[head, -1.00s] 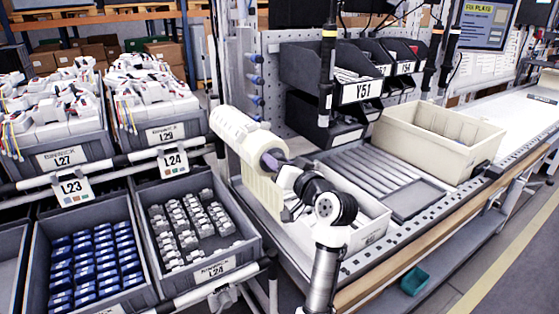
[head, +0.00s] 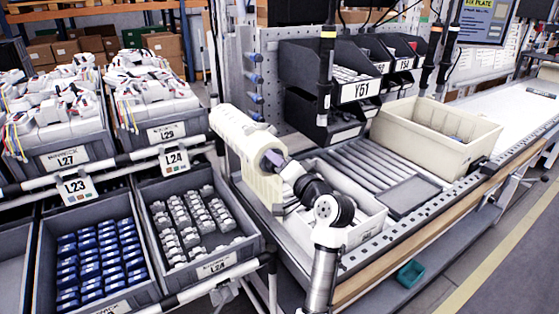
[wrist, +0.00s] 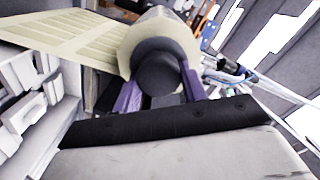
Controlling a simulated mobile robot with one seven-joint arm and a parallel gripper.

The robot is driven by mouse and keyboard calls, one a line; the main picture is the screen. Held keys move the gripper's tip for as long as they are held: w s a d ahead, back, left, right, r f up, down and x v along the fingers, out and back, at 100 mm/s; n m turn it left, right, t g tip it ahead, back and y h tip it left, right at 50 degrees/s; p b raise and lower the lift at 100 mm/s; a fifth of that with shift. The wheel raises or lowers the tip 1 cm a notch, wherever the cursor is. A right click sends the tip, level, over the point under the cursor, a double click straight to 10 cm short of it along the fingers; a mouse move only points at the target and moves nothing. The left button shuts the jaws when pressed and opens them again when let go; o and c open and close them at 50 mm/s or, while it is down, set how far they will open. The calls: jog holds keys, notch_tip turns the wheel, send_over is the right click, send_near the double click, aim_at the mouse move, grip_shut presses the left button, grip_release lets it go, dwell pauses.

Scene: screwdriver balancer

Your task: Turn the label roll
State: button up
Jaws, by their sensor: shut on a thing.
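The label roll (head: 232,128) is a cream cylinder mounted at the left end of the bench, with a strip of labels (head: 262,188) hanging from it. In the wrist view the roll (wrist: 172,28) is straight ahead, and the label strip (wrist: 62,38) runs off to the left. A dark round knob (wrist: 158,73) sticks out of its near end. My gripper (wrist: 158,88) has its purple fingers on both sides of this knob, shut on it. In the head view my gripper (head: 272,160) is at the roll's right end.
A grey-white box (head: 362,228) stands on the bench below my arm. A beige crate (head: 440,130) sits on the right, and black bins (head: 330,75) hang behind. Grey part bins (head: 205,235) stand on the left.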

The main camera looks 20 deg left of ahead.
jog(key=shift+m+p, duration=1.2)
jog(key=shift+m, duration=0.9)
jog(key=o, duration=1)
jog(key=shift+f, duration=0.1)
jog(key=b+v, duration=0.4)
jog(key=v, duration=0.9)
jog(key=shift+s+d, duration=0.2)
jog(key=shift+d, duration=0.1)
